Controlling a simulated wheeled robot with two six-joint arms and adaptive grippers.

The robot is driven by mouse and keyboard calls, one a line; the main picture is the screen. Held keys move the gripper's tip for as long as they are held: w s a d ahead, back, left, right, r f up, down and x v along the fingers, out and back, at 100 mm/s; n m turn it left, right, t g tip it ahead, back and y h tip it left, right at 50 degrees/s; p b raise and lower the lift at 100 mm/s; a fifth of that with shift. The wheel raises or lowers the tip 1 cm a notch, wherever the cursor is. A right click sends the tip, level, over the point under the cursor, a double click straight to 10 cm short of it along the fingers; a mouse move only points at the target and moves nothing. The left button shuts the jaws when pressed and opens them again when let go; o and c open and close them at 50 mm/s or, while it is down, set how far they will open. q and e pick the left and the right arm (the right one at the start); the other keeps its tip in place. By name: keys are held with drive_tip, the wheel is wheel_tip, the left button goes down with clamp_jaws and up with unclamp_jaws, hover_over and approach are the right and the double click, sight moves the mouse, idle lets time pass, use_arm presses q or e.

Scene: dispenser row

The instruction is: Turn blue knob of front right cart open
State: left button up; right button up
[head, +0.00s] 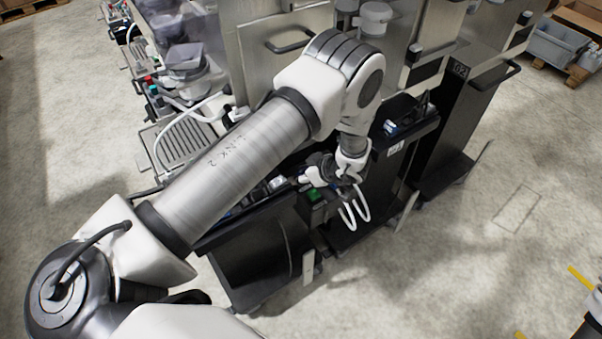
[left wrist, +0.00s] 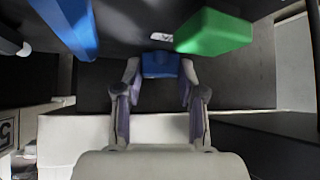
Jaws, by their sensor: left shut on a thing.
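In the left wrist view, the blue knob (left wrist: 160,65) sits between the two fingers of my left gripper (left wrist: 160,76), one finger on each side. The gripper is shut on it. In the head view my left gripper (head: 335,174) is at the top of a dark cart (head: 262,255), and its fingers hide the blue knob there. A green block (left wrist: 213,32) stands just right of the knob in the wrist view; a green part also shows by the gripper in the head view (head: 315,195).
A long blue bar (left wrist: 68,25) lies left of the knob in the wrist view. White looped tubes (head: 355,214) hang beside the gripper. Metal dispensers (head: 285,40) stand behind in a row. The concrete floor at the right (head: 480,255) is clear.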

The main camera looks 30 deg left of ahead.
use_arm(q)
drive_tip(key=shift+w+f+n+g+b, duration=0.15)
drive_tip(key=shift+n+g+b, duration=0.15)
drive_tip(key=shift+n+g, duration=0.6)
drive_tip(key=n+g+b, duration=0.1)
drive_tip(key=n+b, duration=0.1)
drive_tip(key=n, duration=0.1)
drive_tip(key=shift+w+f+g, duration=0.1)
drive_tip(key=shift+g, duration=0.3)
drive_tip(key=n+g+h+b, duration=0.1)
drive_tip(key=n+g+b, duration=0.1)
drive_tip(key=n+b, duration=0.1)
drive_tip(key=n+g+h+b, duration=0.1)
drive_tip(key=n+h+b, duration=0.1)
drive_tip(key=n+b, duration=0.1)
drive_tip(key=shift+w+a+f+g+b, duration=0.1)
drive_tip(key=shift+w+a+g+b, duration=0.1)
drive_tip(key=shift+g+b, duration=0.2)
drive_tip(key=shift+s+r+n+g+h+b, duration=0.1)
drive_tip(key=shift+r+n+g+h+b, duration=0.1)
drive_tip(key=shift+n+g+h+b, duration=0.55)
drive_tip(key=shift+n+t, duration=0.25)
drive_tip(key=shift+n, duration=0.1)
drive_tip(key=o, duration=1.1)
drive_tip(key=shift+a, duration=0.1)
drive_tip(key=shift+o, duration=0.2)
drive_tip(key=shift+a, duration=0.1)
drive_tip(key=shift+r, duration=0.1)
